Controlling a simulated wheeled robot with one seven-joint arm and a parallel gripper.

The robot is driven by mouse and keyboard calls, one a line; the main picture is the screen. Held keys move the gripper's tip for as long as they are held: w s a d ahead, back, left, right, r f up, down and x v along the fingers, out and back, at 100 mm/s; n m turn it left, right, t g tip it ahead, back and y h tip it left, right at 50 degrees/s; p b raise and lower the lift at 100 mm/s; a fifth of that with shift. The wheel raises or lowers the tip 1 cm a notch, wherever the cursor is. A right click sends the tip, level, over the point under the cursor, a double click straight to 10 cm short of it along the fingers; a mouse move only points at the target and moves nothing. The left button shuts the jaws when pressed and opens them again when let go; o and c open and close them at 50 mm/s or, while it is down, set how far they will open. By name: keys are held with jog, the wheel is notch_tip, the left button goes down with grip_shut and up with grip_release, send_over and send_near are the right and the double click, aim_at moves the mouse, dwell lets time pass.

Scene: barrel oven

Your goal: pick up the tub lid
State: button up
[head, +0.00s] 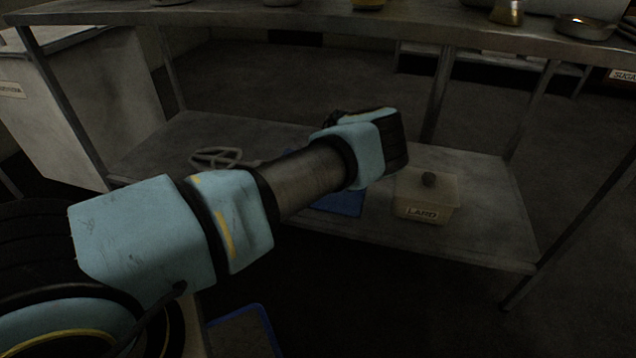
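The pale tub (420,207), labelled LARD, stands upright on the lower shelf of the steel table, right of my arm's end. Its tub lid (412,183) lies on top, with a round dark knob (429,180) in the middle. My arm reaches in from the lower left, and its wrist end hangs in front of the shelf, up and left of the tub in the picture. The gripper fingers do not show; the wrist hides whatever lies beyond it. I cannot tell the distance from my wrist to the lid.
The table's upper top (330,22) runs above the lower shelf (480,225), with legs at its corners. A blue item (345,205) lies partly behind my arm. A grey looped item (215,157) lies at left. The shelf right of the tub is bare.

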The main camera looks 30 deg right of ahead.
jog(key=shift+c, duration=0.2)
grip_shut()
dwell(0.5)
jog(key=shift+r, duration=0.1)
